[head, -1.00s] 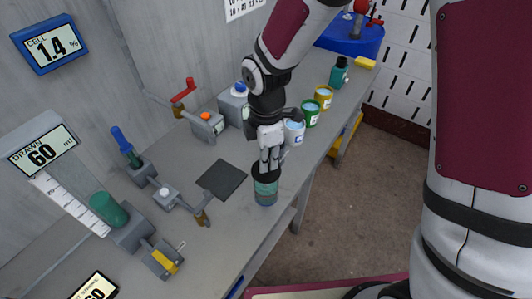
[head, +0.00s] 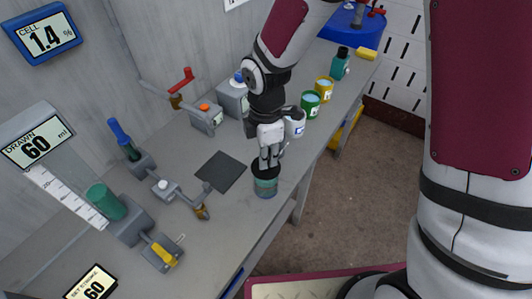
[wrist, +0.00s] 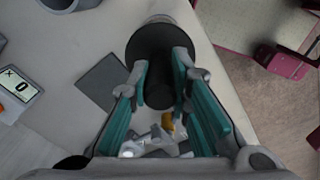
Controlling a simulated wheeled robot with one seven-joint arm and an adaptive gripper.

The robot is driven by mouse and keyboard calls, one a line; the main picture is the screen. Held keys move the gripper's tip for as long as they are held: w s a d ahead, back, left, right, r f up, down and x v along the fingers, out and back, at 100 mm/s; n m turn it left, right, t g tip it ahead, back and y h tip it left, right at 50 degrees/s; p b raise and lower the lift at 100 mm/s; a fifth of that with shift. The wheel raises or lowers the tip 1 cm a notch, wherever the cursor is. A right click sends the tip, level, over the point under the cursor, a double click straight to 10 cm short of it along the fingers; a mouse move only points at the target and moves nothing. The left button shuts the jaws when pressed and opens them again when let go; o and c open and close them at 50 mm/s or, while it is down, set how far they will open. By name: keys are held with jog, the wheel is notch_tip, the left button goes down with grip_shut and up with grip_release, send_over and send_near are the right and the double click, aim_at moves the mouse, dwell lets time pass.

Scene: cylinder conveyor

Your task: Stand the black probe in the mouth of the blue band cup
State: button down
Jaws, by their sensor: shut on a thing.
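My gripper (head: 268,160) points down over the front part of the bench. In the wrist view its teal-padded fingers (wrist: 163,100) are closed on the stem of the black probe (wrist: 158,45), whose wide dark disc lies beyond the fingertips. In the head view the dark top is at the mouth of a teal-walled container (head: 265,187); I cannot tell how far it sits inside. The white cup with a blue mark, which looks like the blue band cup (head: 296,124), stands just behind my gripper and is partly hidden by it.
A green cup (head: 310,104), a yellow cup (head: 324,90) and a teal bottle (head: 341,66) stand farther back along the bench edge. A dark square pad (head: 220,171) lies left of my gripper. Valves and pipes, including a green cylinder (head: 106,202), occupy the left side.

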jog(key=shift+f, duration=0.15)
jog(key=shift+f+b, duration=0.35)
jog(key=shift+f, duration=0.4)
jog(key=shift+f, duration=0.15)
dwell(0.9)
jog(key=c, duration=1.4)
grip_release()
notch_tip(320, 180, up, 12)
